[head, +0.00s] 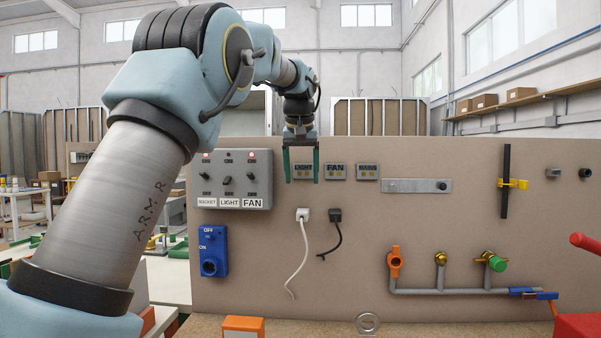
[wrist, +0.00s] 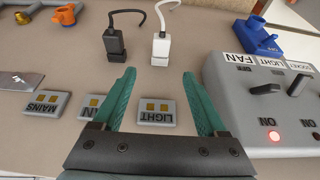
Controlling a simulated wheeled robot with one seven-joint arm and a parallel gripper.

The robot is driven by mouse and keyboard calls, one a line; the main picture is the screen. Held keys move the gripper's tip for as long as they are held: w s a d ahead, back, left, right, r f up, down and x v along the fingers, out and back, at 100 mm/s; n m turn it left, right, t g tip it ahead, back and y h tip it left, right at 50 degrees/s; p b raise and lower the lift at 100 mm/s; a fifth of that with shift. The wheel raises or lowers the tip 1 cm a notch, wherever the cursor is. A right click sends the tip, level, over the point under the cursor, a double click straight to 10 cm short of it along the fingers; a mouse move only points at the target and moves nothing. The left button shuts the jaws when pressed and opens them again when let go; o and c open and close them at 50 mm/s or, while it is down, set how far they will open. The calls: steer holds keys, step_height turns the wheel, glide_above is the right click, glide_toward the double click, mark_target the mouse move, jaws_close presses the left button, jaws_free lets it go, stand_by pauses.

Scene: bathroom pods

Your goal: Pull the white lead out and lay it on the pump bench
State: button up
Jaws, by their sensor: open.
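The white lead (head: 299,262) hangs from a white plug (head: 303,215) on the upright board. In the wrist view the white plug (wrist: 160,49) stands beyond my fingertips, with its lead (wrist: 163,15) curving away. My gripper (head: 302,178) is open and empty in front of the board, above the white plug. In the wrist view its two green fingers (wrist: 160,85) are spread apart on either side of the LIGHT label plate (wrist: 155,112). A black plug (head: 335,215) with a short black lead sits right of the white one. I cannot make out which surface is the pump bench.
A grey switch box (head: 232,180) and a blue switched socket (head: 213,251) are left of the white lead. Pipes with an orange valve (head: 395,262) and a green knob (head: 498,264) are at right. A metal ring (head: 367,323) lies on the wooden surface below.

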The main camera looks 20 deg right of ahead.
mark_target(303, 210)
steer(key=p+x, duration=0.2)
steer(key=x, duration=0.8)
steer(key=shift+w+f, duration=0.1)
steer(key=shift+w, duration=0.05)
jaws_close()
stand_by(0.8)
